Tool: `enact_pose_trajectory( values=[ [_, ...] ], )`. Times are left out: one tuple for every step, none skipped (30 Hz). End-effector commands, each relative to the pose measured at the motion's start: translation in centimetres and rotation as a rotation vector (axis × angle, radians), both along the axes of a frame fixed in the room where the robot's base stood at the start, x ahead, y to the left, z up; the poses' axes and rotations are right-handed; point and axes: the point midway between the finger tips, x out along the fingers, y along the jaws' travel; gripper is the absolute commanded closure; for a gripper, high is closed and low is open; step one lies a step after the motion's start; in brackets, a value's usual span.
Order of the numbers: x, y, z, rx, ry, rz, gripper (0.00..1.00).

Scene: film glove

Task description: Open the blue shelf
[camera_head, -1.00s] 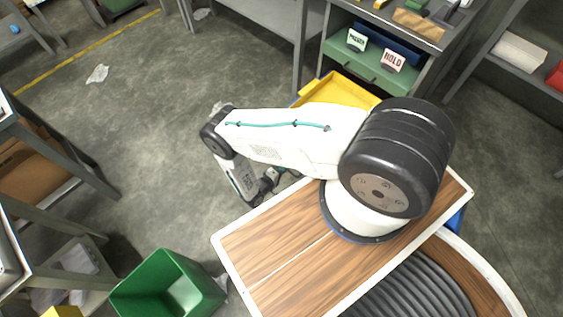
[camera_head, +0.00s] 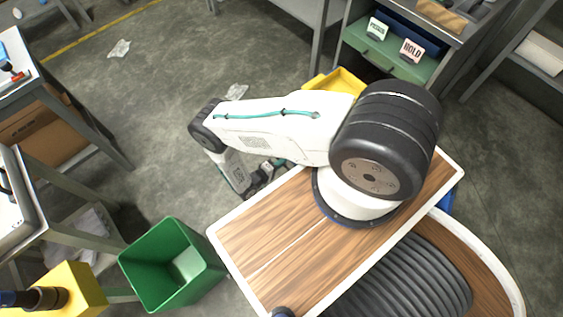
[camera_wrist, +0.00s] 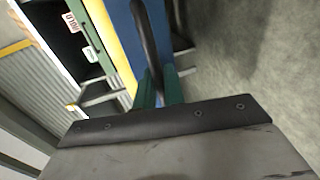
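In the wrist view a blue panel (camera_wrist: 124,42), which I take as the blue shelf, carries a dark curved handle (camera_wrist: 147,45). My gripper (camera_wrist: 160,88) has green fingers at the near end of this handle, which runs down to between them. I cannot tell whether they touch or grip it. In the head view my gripper (camera_head: 262,178) hangs low beyond the wooden top, partly hidden. The blue panel is hidden behind my arm there.
A green shelf (camera_head: 385,55) with PASSED-like and HOLD signs is at the top right. A yellow drawer or bin (camera_head: 338,82) sits below it. A green bin (camera_head: 172,262) stands at the lower left. Open concrete floor (camera_head: 150,110) lies left of my arm.

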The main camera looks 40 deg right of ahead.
Motion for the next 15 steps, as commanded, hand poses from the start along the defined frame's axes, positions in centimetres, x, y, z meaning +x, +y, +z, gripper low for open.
enact_pose_trajectory(
  values=[
    [0.0,0.0,0.0,0.002,0.000,0.000,0.84],
    [0.0,0.0,0.0,0.002,0.000,0.000,0.75],
    [0.0,0.0,0.0,0.001,0.000,0.000,0.75],
    [0.0,0.0,0.0,0.001,0.000,0.000,0.75],
    [0.0,0.0,0.0,0.001,0.000,0.000,0.75],
    [0.0,0.0,0.0,0.001,0.000,0.001,0.75],
    [0.0,0.0,0.0,0.001,0.000,0.001,0.75],
    [0.0,0.0,0.0,0.001,0.000,0.001,0.75],
    [0.0,0.0,0.0,0.001,0.000,0.001,0.75],
    [0.0,0.1,0.0,0.001,0.000,0.001,0.75],
    [0.0,0.1,0.0,0.001,0.000,0.002,0.75],
    [0.0,0.3,0.0,0.001,0.000,0.002,0.75],
    [0.0,0.5,0.1,0.001,0.000,0.002,0.75],
    [0.0,0.8,0.1,0.001,-0.001,0.003,0.75],
    [0.0,1.3,0.2,0.001,-0.001,0.005,0.75]
  ],
)
